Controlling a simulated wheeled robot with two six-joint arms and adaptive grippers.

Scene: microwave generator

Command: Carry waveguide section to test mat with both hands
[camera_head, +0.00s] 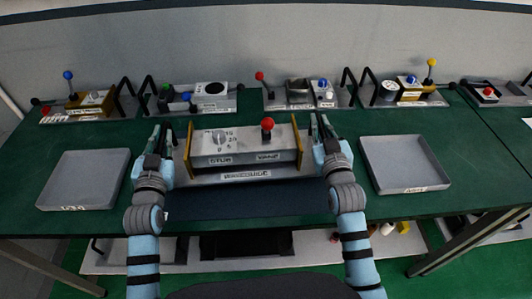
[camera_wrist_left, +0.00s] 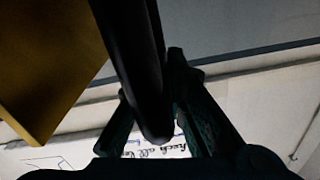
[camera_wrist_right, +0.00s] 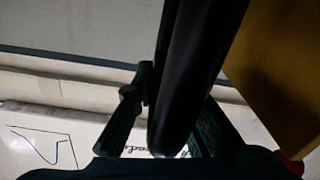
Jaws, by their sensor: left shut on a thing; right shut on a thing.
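The waveguide section (camera_head: 245,160) is a grey box with brass end plates, a dial and a red-knobbed lever, on a base plate labelled WAVEGUIDE. It is upright and roughly level in the middle of the head view. My left gripper (camera_head: 160,140) is shut on its left black handle, which shows in the left wrist view (camera_wrist_left: 135,60). My right gripper (camera_head: 321,128) is shut on its right black handle, which shows in the right wrist view (camera_wrist_right: 195,70). The dark blue test mat (camera_head: 250,205) shows in front of and below the section; its rear part is hidden. Any gap beneath the section is unclear.
Grey trays stand on the green bench at left (camera_head: 85,180) and right (camera_head: 405,165). Several modules with levers and black handles line the back, including one with a blue-knobbed lever (camera_head: 95,98) and one with a yellow-knobbed lever (camera_head: 411,90). The visible mat is clear.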

